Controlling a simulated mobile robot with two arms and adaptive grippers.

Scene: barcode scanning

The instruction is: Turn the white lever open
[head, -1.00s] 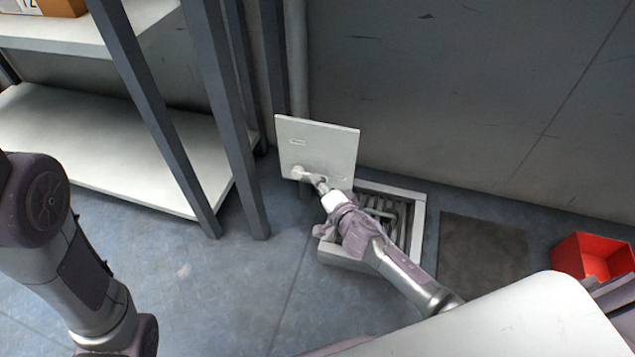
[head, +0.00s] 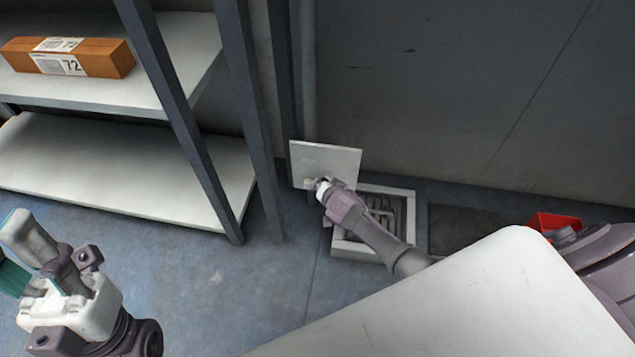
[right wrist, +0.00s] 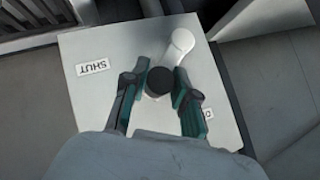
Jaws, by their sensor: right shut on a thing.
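The white lever (right wrist: 180,44) is on a pale square panel (right wrist: 85,98) in the right wrist view. Its rounded end points up and its lower part runs down beside the right-hand finger. A dark round knob (right wrist: 159,80) shows between the fingers. My right gripper (right wrist: 158,100) is shut around the lever, close to the panel. The panel has a "SHUT" label (right wrist: 93,67), upside down, and another label (right wrist: 208,113) mostly hidden by a finger. In the head view, my right gripper (head: 320,187) mostly hides the lever on the panel (head: 335,160). My left gripper (head: 40,255) is empty at lower left; its opening is unclear.
A floor box with a grate (head: 385,215) lies below the panel. A shelf (head: 110,165) on grey posts stands at left, with an orange box (head: 70,57) on its upper board. A red bin (head: 548,222) is at right. Open floor lies at left.

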